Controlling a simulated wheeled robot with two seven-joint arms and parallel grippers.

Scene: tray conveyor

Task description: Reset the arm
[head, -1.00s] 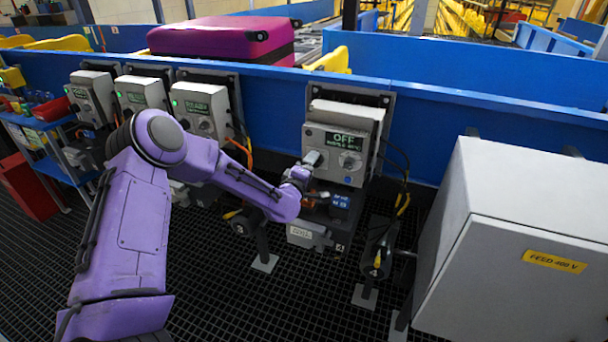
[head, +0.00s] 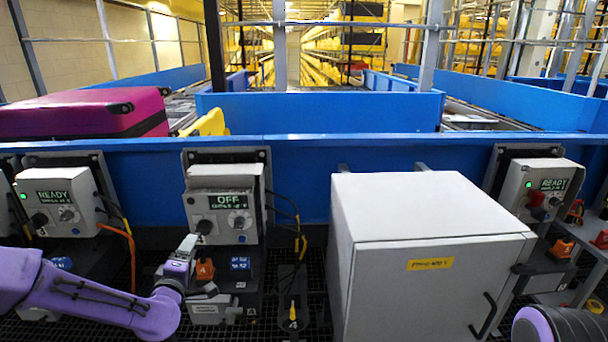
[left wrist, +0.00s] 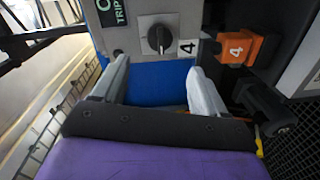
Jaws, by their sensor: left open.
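My left gripper (head: 190,243) is just below and left of the black knob. In the left wrist view, my left gripper (left wrist: 158,70) is open and empty, its fingers pointing toward a black knob (left wrist: 160,38) beside a label 4. The knob lies beyond the fingertips; contact is not visible. My right gripper is not in view.
An orange block (head: 205,269) marked 4 and a blue block (head: 240,264) sit below the box. A large grey cabinet (head: 430,260) stands to the right. Boxes showing READY stand at left (head: 62,205) and right (head: 540,188). A magenta suitcase (head: 85,113) lies behind the wall.

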